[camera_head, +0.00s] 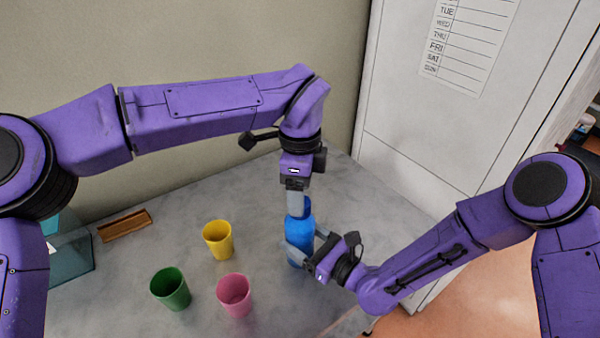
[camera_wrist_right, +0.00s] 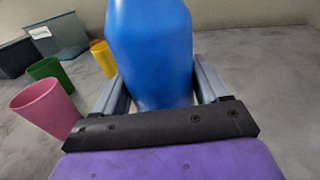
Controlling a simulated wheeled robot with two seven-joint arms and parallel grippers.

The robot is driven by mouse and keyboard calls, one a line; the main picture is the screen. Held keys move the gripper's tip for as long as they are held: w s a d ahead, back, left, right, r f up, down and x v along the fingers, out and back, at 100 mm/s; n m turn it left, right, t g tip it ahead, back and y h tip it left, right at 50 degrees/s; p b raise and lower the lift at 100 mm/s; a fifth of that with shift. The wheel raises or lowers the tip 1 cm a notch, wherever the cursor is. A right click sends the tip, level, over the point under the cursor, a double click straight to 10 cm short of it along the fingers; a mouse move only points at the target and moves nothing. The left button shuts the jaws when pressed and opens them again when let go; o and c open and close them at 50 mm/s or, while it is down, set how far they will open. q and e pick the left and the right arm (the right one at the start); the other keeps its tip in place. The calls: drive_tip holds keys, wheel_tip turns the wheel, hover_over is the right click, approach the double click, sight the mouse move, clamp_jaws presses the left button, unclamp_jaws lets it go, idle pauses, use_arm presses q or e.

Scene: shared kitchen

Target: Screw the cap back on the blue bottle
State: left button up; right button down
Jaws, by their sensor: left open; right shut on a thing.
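The blue bottle (camera_head: 300,232) stands upright on the grey counter and fills the middle of the right wrist view (camera_wrist_right: 155,50). My right gripper (camera_head: 308,246) is shut on the bottle's body from the right, with one finger on each side of it, as the right wrist view (camera_wrist_right: 162,88) also shows. My left gripper (camera_head: 297,203) points straight down at the top of the bottle, with its fingers open around the top. I cannot make out the cap as a separate piece; the fingers cover most of the bottle's top.
A yellow cup (camera_head: 218,240), a green cup (camera_head: 171,289) and a pink cup (camera_head: 234,295) stand left of the bottle. A white cabinet (camera_head: 405,130) rises behind the counter at the right.

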use_arm(q)
drive_tip(key=shift+f, duration=1.4)
